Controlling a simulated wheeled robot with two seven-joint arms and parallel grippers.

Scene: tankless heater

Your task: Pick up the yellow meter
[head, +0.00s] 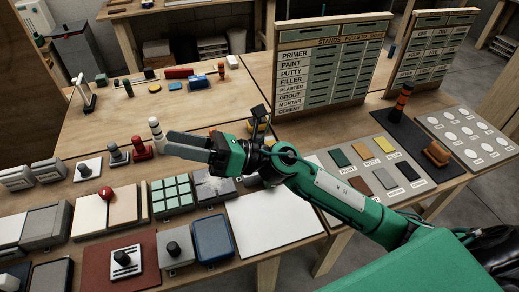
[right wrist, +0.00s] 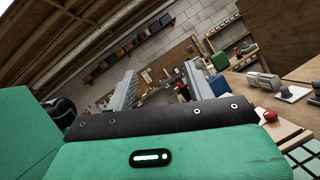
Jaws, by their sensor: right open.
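My right gripper (head: 172,143) reaches in from the right, above the crowded front bench, with its grey fingers pointing left. It is open and nothing shows between its fingers. In the right wrist view its two fingers (right wrist: 152,80) stand apart with only the distant room between them. My left gripper is not in view.
The front bench holds a red-knobbed box (head: 106,193), a green-keyed pad (head: 172,196), a blue box (head: 211,238) and a blank white plate (head: 268,222). Labelled boards (head: 333,68) stand behind. Colour samples (head: 362,149) lie right. The back table (head: 120,120) has free room.

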